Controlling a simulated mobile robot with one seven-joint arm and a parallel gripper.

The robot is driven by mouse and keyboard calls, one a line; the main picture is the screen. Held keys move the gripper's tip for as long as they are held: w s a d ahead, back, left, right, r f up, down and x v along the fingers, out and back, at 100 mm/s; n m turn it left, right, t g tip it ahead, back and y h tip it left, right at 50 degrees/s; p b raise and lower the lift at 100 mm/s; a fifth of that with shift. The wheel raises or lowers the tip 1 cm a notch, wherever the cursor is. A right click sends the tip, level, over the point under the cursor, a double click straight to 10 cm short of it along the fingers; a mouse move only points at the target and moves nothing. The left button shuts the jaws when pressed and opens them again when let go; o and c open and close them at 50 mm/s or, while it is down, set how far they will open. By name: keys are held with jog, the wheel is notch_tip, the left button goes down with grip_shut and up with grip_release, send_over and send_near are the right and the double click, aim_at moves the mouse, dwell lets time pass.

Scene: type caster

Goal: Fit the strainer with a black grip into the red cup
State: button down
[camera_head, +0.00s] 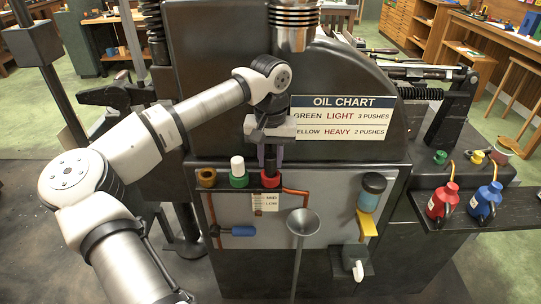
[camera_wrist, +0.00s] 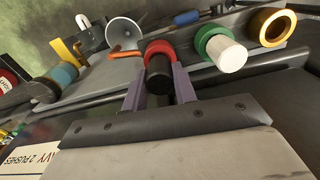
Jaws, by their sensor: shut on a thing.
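My gripper (camera_head: 270,163) points down over the red cup (camera_head: 271,182), its purple fingers on either side of the black grip of the strainer. In the wrist view my gripper (camera_wrist: 159,78) is shut on this black grip (camera_wrist: 158,66). The grip is in line with the red cup (camera_wrist: 157,46), and its lower end is at or inside the cup's mouth. The strainer's body is hidden, so I cannot tell how deep it sits. The red cup is on the front edge of the machine.
Left of the red cup stand a green cup (camera_head: 239,182) with a white grip (camera_head: 237,165) in it, and an open yellow-brown cup (camera_head: 206,177). A grey funnel (camera_head: 303,222) and an orange pipe (camera_head: 297,192) are close below right. The oil chart (camera_head: 342,117) stands behind.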

aim_at(271, 156)
jog(key=shift+f+b, duration=0.3)
jog(key=shift+f, duration=0.2)
jog(key=c, duration=1)
grip_release()
jog(key=shift+c, duration=0.2)
jog(key=shift+r, duration=0.1)
notch_tip(271, 156, up, 14)
jog(key=b, duration=0.1)
jog(key=shift+f, duration=0.2)
jog(key=shift+d, duration=0.1)
